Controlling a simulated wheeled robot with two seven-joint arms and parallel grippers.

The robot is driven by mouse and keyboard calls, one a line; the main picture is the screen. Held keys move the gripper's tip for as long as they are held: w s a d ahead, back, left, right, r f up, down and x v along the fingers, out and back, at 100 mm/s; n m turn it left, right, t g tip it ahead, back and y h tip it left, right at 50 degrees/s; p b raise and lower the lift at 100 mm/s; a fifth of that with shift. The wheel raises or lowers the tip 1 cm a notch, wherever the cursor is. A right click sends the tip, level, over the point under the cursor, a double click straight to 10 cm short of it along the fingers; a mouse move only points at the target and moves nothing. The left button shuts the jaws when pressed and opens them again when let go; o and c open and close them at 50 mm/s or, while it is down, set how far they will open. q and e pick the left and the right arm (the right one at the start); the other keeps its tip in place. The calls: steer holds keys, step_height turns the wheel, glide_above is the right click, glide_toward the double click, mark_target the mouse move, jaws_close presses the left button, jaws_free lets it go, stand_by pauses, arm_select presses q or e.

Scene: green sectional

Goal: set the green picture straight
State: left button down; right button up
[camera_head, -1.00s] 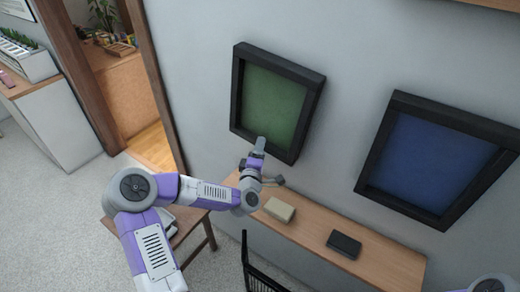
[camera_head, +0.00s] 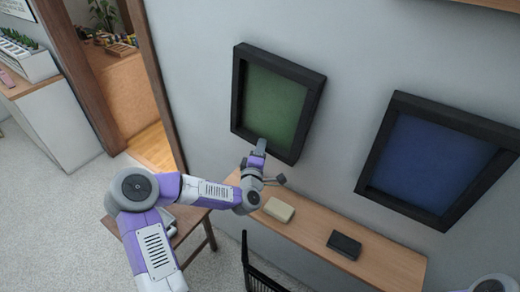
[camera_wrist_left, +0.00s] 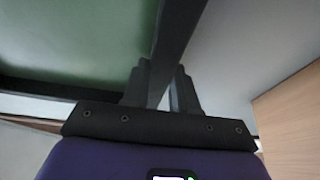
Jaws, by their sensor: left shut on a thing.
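The green picture (camera_head: 273,103) hangs on the grey wall in a thick black frame, left of centre in the head view. The slanted camera makes any small tilt hard to judge. My left gripper (camera_head: 261,147) is at the frame's lower edge. In the left wrist view, the gripper's two fingers (camera_wrist_left: 160,88) stand on either side of a dark frame bar (camera_wrist_left: 178,38), shut on it. The green panel (camera_wrist_left: 75,38) shows to the left of that bar. My right gripper is out of view.
A blue picture (camera_head: 428,165) in a black frame hangs to the right. Below, a wooden shelf (camera_head: 310,232) holds a beige box (camera_head: 279,209) and a black box (camera_head: 344,245). A wooden stool (camera_head: 190,230) stands under my left arm. A doorway is at left.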

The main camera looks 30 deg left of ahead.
arm_select(q)
steer(key=shift+s+d+n, duration=0.15)
steer(key=shift+d+n, duration=0.55)
steer(key=shift+d, duration=1.2)
steer(key=c, duration=0.9)
jaws_free()
steer(key=shift+s, duration=0.1)
glide_toward(271, 152)
steer(key=shift+x, duration=0.75)
steer(key=shift+a+r, duration=0.1)
